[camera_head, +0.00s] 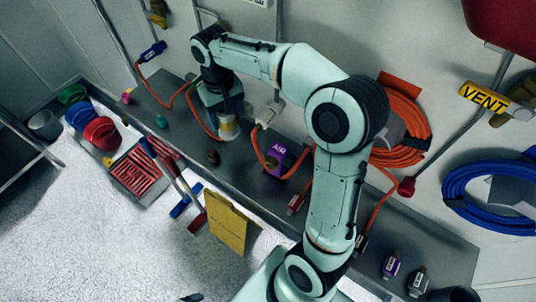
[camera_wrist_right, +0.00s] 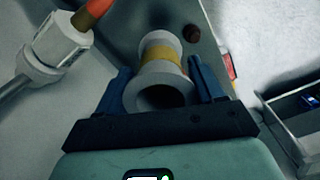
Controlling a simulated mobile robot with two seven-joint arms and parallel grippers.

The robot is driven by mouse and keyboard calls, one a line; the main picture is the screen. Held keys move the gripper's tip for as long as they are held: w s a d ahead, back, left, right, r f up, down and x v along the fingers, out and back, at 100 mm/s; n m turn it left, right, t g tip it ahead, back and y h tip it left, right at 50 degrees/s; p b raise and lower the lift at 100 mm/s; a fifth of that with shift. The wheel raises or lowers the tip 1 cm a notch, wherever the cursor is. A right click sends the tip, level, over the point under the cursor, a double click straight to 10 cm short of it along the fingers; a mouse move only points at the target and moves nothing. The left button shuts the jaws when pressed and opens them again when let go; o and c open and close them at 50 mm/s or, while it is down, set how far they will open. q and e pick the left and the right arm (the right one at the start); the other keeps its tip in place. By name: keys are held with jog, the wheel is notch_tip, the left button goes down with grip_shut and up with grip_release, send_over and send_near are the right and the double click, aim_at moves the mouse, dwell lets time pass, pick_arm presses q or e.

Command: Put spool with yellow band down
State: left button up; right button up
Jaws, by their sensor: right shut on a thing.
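The white spool with a yellow band (camera_head: 229,130) is between the fingers of my right gripper (camera_head: 226,112), over the dark grey counter (camera_head: 240,162) along the wall. In the right wrist view the spool (camera_wrist_right: 161,76) sits between the two blue fingers of the right gripper (camera_wrist_right: 163,88), its hollow near end facing the camera and the yellow band further along. The gripper is shut on it. I cannot tell whether the spool's far end touches the counter. My left gripper is not in view.
A small brown knob (camera_head: 213,157) is close to the spool. A white connector (camera_head: 266,115) with an orange hose and a purple-tagged block (camera_head: 278,160) stand to the right. Red, blue and green bowls (camera_head: 101,133) are at the left.

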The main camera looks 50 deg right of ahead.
aim_at(229, 129)
jog(key=f, duration=0.5)
jog(key=shift+s+a+f, duration=0.2)
jog(key=shift+s+a, duration=0.1)
jog(key=shift+w+f+b, duration=0.1)
jog(key=shift+f+b, duration=0.3)
jog(key=shift+f, duration=2.35)
jog(key=shift+f, duration=0.2)
jog(key=o, duration=1.2)
jog(key=shift+c, duration=0.2)
jog(key=shift+o, duration=0.2)
jog(key=shift+r, duration=0.15)
